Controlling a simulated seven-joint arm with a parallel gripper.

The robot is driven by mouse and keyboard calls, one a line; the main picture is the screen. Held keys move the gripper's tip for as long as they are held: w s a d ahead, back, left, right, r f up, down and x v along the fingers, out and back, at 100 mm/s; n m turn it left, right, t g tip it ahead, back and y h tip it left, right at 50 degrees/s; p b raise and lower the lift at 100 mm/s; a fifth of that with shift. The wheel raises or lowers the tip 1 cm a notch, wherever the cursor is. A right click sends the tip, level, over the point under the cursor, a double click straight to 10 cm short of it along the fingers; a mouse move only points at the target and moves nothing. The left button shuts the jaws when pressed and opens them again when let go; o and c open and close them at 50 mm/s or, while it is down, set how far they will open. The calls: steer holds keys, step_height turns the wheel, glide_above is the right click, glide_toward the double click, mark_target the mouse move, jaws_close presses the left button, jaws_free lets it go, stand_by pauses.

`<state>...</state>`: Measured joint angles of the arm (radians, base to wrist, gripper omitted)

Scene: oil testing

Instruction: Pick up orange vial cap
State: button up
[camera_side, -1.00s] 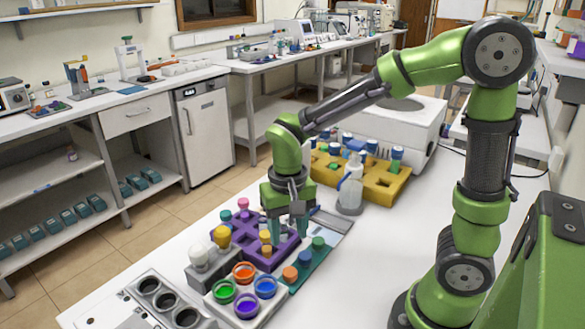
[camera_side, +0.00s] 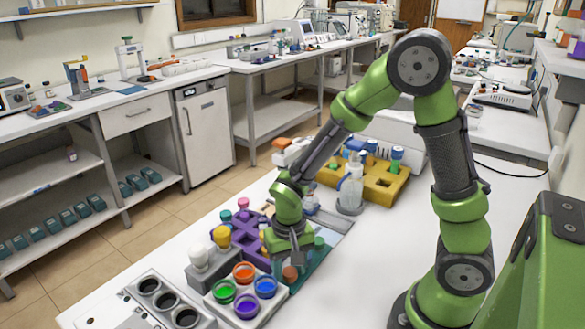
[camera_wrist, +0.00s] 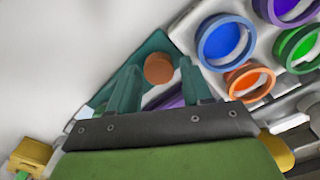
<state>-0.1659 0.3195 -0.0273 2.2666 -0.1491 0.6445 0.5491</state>
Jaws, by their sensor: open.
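The orange vial cap (camera_side: 290,273) sits at the near end of the teal rack (camera_side: 321,256), partly hidden by my gripper in the side view. In the wrist view the orange cap (camera_wrist: 158,68) shows as a round top on the teal rack (camera_wrist: 152,44). My gripper (camera_side: 287,262) points down over the rack. In the wrist view its two teal fingers (camera_wrist: 160,76) are spread, with the orange cap in the gap between them near their tips. Nothing is gripped. I cannot tell the exact height of the fingertips over the cap.
A tray of colored cups, including an orange one (camera_side: 244,271), stands close to the left. A purple rack (camera_side: 247,238) with small vials is behind it. A yellow rack (camera_side: 385,188) and a clear bottle (camera_side: 350,190) stand farther back. The white table at right is clear.

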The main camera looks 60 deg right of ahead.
steer(key=c, duration=0.8)
steer(key=shift+r, duration=0.15)
